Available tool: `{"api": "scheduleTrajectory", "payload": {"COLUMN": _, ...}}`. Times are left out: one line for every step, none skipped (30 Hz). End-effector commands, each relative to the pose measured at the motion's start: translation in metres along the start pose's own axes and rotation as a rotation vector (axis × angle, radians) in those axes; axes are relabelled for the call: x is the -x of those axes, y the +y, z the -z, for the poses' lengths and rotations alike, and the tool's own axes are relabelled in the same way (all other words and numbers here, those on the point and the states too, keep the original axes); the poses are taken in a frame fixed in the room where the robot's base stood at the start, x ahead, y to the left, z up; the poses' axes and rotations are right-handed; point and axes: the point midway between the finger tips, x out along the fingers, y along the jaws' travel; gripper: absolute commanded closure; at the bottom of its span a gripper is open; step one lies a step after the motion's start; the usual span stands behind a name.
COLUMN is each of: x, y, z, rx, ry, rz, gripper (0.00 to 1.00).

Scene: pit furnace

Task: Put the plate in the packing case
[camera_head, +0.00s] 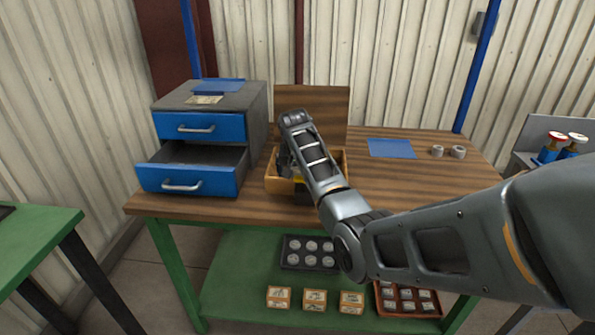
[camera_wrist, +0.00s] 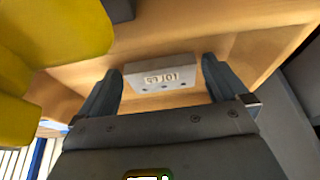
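The packing case (camera_head: 277,186) is an open wooden box on the workbench, with its brown lid (camera_head: 332,105) standing up behind it. My gripper (camera_head: 292,172) reaches down into the case, and my arm hides most of the inside. In the wrist view, the plate (camera_wrist: 163,76), a small light grey block with raised characters, lies against a wooden surface of the case. My gripper's fingers (camera_wrist: 160,66) stand on either side of the plate with a gap at each side. The gripper is open. The plate is hidden in the head view.
A yellow object (camera_wrist: 60,35) is close to the fingers at the left of the wrist view. A grey drawer unit (camera_head: 198,130) with an open lower drawer stands left of the case. A blue sheet (camera_head: 391,148) and two grey rings (camera_head: 458,152) lie to the right.

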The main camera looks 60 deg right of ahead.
Motion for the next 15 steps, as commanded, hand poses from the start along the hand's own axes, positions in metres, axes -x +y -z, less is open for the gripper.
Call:
{"api": "scheduleTrajectory", "payload": {"x": 0.000, "y": 0.000, "z": 0.000, "rx": 0.000, "ry": 0.000, "rz": 0.000, "gripper": 0.00}}
{"api": "scheduleTrajectory", "payload": {"x": 0.000, "y": 0.000, "z": 0.000, "rx": 0.000, "ry": 0.000, "rz": 0.000, "gripper": 0.00}}
{"api": "scheduleTrajectory", "payload": {"x": 0.001, "y": 0.000, "z": 0.001, "rx": 0.000, "ry": 0.000, "rz": 0.000, "gripper": 0.00}}
{"api": "scheduleTrajectory", "payload": {"x": 0.002, "y": 0.000, "z": 0.001, "rx": 0.000, "ry": 0.000, "rz": 0.000, "gripper": 0.00}}
{"api": "scheduleTrajectory", "payload": {"x": 0.004, "y": 0.000, "z": 0.002, "rx": 0.000, "ry": 0.001, "rz": 0.000, "gripper": 0.00}}
{"api": "scheduleTrajectory", "payload": {"x": 0.006, "y": 0.000, "z": 0.001, "rx": 0.000, "ry": 0.000, "rz": 0.000, "gripper": 0.00}}
{"api": "scheduleTrajectory", "payload": {"x": 0.009, "y": 0.000, "z": 0.001, "rx": 0.000, "ry": 0.001, "rz": 0.001, "gripper": 0.00}}
{"api": "scheduleTrajectory", "payload": {"x": 0.013, "y": -0.001, "z": 0.002, "rx": 0.000, "ry": 0.002, "rz": 0.001, "gripper": 0.00}}
{"api": "scheduleTrajectory", "payload": {"x": 0.018, "y": -0.001, "z": 0.002, "rx": 0.000, "ry": 0.002, "rz": 0.001, "gripper": 0.00}}
{"api": "scheduleTrajectory", "payload": {"x": 0.024, "y": -0.001, "z": 0.002, "rx": -0.001, "ry": 0.003, "rz": 0.002, "gripper": 0.00}}
{"api": "scheduleTrajectory", "payload": {"x": 0.029, "y": -0.001, "z": 0.002, "rx": -0.001, "ry": 0.003, "rz": 0.002, "gripper": 0.00}}
{"api": "scheduleTrajectory", "payload": {"x": 0.037, "y": -0.001, "z": 0.002, "rx": -0.001, "ry": 0.004, "rz": 0.003, "gripper": 0.00}}
{"api": "scheduleTrajectory", "payload": {"x": 0.044, "y": -0.001, "z": 0.002, "rx": -0.001, "ry": 0.004, "rz": 0.002, "gripper": 0.00}}
{"api": "scheduleTrajectory", "payload": {"x": 0.050, "y": -0.001, "z": 0.002, "rx": 0.000, "ry": 0.004, "rz": 0.002, "gripper": 0.00}}
{"api": "scheduleTrajectory", "payload": {"x": 0.059, "y": -0.001, "z": 0.002, "rx": -0.001, "ry": 0.005, "rz": 0.002, "gripper": 0.00}}
